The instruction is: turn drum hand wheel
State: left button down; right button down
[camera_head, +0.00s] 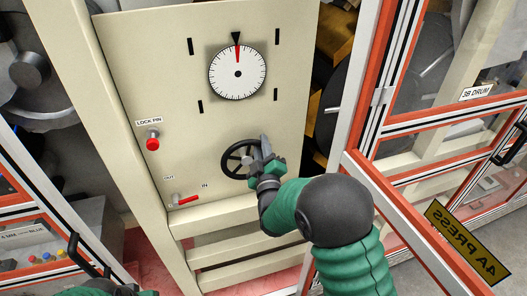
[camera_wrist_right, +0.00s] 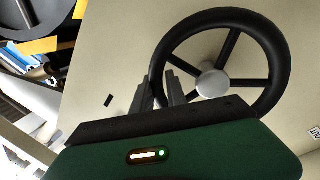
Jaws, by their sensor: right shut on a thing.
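The drum hand wheel (camera_head: 238,147) is a black spoked wheel with a grey hub, low on the cream panel. It also shows in the right wrist view (camera_wrist_right: 234,46). My right gripper (camera_head: 264,148) is at the right side of the wheel in the head view and partly covers it. In the right wrist view my right gripper's grey fingers (camera_wrist_right: 164,90) are shut on the wheel's rim, at its left in that picture. Only a sliver of my left arm's end (camera_head: 125,289) shows at the bottom left edge of the head view; its fingers are hidden.
Above the wheel is a white dial (camera_head: 238,73) with its red needle up at the black marker. A red lock pin knob (camera_head: 153,143) and a red IN/OUT lever (camera_head: 188,200) sit left of the wheel. An open orange-edged door (camera_head: 415,225) stands close right of my right arm.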

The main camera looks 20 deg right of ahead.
jog(key=shift+a+n, duration=0.2)
jog(key=shift+n, duration=0.1)
jog(key=c, duration=1.4)
grip_release()
jog(key=shift+o, duration=0.3)
jog(key=shift+a, duration=0.1)
